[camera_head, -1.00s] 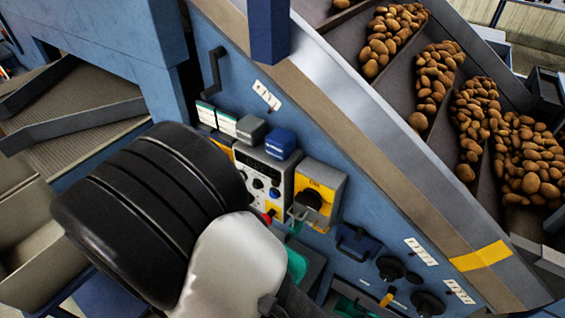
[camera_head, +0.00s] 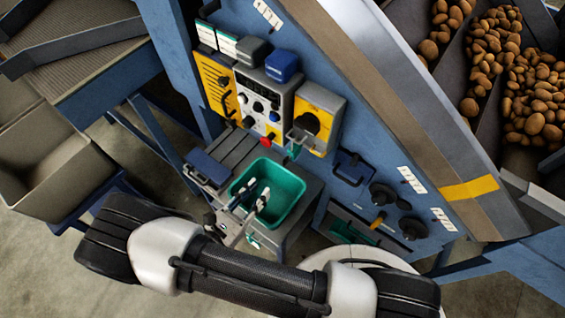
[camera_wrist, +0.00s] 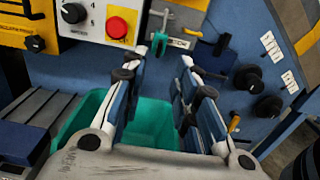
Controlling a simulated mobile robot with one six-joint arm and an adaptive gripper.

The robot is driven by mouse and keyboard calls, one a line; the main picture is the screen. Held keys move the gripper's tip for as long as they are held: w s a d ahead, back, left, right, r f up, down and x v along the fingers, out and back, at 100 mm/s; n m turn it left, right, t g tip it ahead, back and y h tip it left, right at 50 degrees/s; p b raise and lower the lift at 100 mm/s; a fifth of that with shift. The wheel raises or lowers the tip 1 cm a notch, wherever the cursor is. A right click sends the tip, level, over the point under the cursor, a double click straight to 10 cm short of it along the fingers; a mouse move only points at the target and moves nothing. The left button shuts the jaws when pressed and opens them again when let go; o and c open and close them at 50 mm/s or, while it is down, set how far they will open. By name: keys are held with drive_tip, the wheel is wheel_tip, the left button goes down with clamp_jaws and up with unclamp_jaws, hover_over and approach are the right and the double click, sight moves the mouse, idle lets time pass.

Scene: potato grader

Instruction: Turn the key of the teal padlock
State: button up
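The teal padlock (camera_head: 294,151) hangs below the yellow switch box (camera_head: 317,118) on the machine's blue front in the head view. I cannot make out the key. My gripper (camera_head: 252,195) is above the teal tub (camera_head: 292,200), below and to the left of the padlock. In the wrist view my gripper (camera_wrist: 174,52) is open, with an empty gap between its fingers.
A grey control panel (camera_head: 262,100) with a red button (camera_wrist: 117,27) is left of the switch box. Black knobs (camera_head: 383,194) and a blue handle (camera_head: 352,166) are to the right. The teal tub lies beneath my fingers on a grey stand (camera_head: 296,232).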

sight(287, 159)
drive_tip(key=b+x, duration=0.1)
drive_tip(key=x, duration=1.1)
drive_tip(key=shift+c, duration=0.2)
clamp_jaws()
